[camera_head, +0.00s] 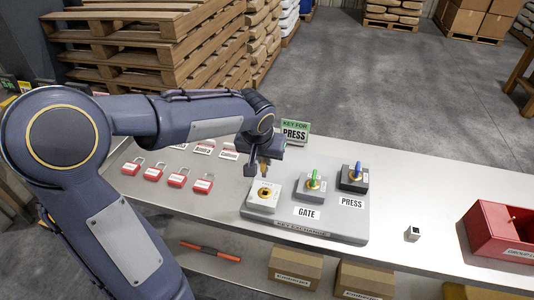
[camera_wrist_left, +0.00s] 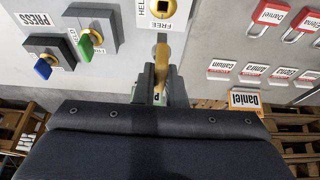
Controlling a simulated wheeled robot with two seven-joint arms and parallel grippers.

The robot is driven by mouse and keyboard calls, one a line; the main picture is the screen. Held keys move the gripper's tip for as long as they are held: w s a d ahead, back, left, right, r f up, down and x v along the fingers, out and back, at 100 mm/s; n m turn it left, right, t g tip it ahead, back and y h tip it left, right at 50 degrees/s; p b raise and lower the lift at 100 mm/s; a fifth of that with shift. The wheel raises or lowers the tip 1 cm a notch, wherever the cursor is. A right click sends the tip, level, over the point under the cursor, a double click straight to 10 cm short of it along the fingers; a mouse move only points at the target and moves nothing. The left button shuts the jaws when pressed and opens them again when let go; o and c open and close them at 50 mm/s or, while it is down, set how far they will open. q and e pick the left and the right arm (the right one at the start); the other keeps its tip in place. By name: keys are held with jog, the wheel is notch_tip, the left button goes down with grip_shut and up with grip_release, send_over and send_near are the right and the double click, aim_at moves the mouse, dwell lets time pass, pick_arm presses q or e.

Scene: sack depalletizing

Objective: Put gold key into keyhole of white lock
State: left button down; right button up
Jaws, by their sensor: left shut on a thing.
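The white lock (camera_head: 259,206) with a gold keyhole plate sits at the left end of the grey key exchange base (camera_head: 302,229). It also shows at the top of the left wrist view (camera_wrist_left: 147,13), marked FREE. My left gripper (camera_head: 260,167) is just behind the lock, pointing down. In the left wrist view its fingers (camera_wrist_left: 159,84) are shut on the gold key (camera_wrist_left: 161,62). The key appears close to the lock's edge, apart from the keyhole; the exact gap is hard to tell. My right gripper is in neither view.
Beside the white lock stand a grey lock with a green key (camera_head: 313,178) and a black lock with a blue key (camera_head: 356,172). Red padlocks (camera_head: 154,173) lie at left. A green sign (camera_head: 295,130) stands behind. A red box (camera_head: 490,238) is at right.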

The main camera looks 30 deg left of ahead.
aim_at(265, 176)
pick_arm(q)
jog(key=shift+f, duration=0.1)
notch_tip(265, 176, down, 6)
jog(key=b, duration=0.5)
jog(key=shift+b, duration=0.4)
jog(key=shift+b, duration=0.4)
dwell(1.4)
jog(key=shift+f+b, duration=1.65)
jog(key=shift+b, duration=0.05)
jog(key=c, duration=1.4)
grip_release()
jog(key=shift+r, duration=0.1)
jog(key=v, duration=0.7)
jog(key=shift+s+r+p, duration=0.15)
jog(key=shift+r+p, duration=0.15)
jog(key=shift+r, duration=0.05)
